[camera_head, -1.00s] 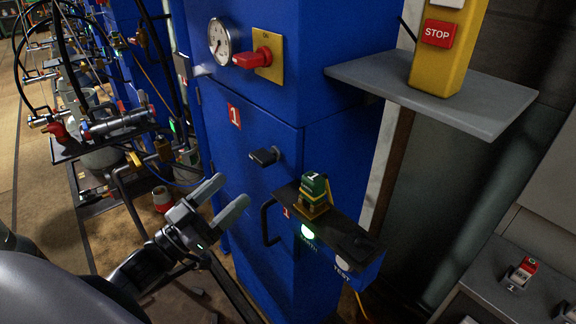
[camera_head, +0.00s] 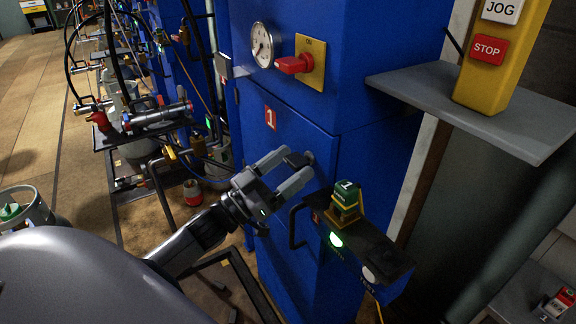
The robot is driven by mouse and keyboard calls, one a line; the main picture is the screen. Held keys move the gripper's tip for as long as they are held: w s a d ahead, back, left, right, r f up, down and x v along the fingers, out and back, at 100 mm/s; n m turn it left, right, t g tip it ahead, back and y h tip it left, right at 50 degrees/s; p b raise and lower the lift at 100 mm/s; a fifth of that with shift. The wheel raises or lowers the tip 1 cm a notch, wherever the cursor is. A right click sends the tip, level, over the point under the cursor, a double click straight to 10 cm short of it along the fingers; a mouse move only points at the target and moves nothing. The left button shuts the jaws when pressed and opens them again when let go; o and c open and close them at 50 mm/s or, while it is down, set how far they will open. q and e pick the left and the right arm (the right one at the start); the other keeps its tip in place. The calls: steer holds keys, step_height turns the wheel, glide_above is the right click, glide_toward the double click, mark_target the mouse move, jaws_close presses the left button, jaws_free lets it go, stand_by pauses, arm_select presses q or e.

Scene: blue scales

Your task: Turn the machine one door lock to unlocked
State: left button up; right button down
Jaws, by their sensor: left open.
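The blue machine one cabinet door (camera_head: 275,200) has a red "1" label (camera_head: 271,117). Its door lock is a small dark handle (camera_head: 297,158) that sticks out from the door's right side. My left gripper (camera_head: 296,166) is open at the lock, one finger above-left and one below-right of it. The handle shows between the fingertips; I cannot tell whether they touch it. My right gripper is not in view.
A black door pull (camera_head: 294,228) and a control box (camera_head: 375,255) with a lit green button (camera_head: 336,240) and a green-yellow block (camera_head: 346,203) sit close by. A red switch (camera_head: 295,65) is above. A grey shelf (camera_head: 480,115) juts out at right.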

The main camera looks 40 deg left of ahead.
arm_select(q)
steer(key=c, duration=1.1)
steer(key=shift+o, duration=0.2)
steer(key=shift+m+g+h, duration=0.3)
steer(key=shift+m+h, duration=0.1)
steer(key=shift+m, duration=0.1)
steer(key=m+h, duration=0.1)
steer(key=m, duration=0.1)
steer(key=m+g+h, duration=0.1)
steer(key=m, duration=0.2)
steer(key=shift+a+r, duration=0.1)
steer(key=shift+a, duration=0.05)
steer(key=m+g+h, duration=0.1)
steer(key=m, duration=0.2)
steer(key=m+g+h+p, duration=0.1)
steer(key=m+g, duration=0.1)
steer(key=m, duration=0.1)
steer(key=shift+w+r+m, duration=0.1)
steer(key=shift+r+m, duration=0.05)
steer(key=shift+m, duration=0.15)
steer(key=m+g, duration=0.1)
steer(key=m, duration=0.1)
steer(key=m+g+p, duration=0.1)
steer(key=m, duration=0.2)
steer(key=shift+r, duration=0.15)
steer(key=shift+m+g+p, duration=0.75)
steer(key=shift+m+g, duration=0.05)
steer(key=shift+m, duration=1.6)
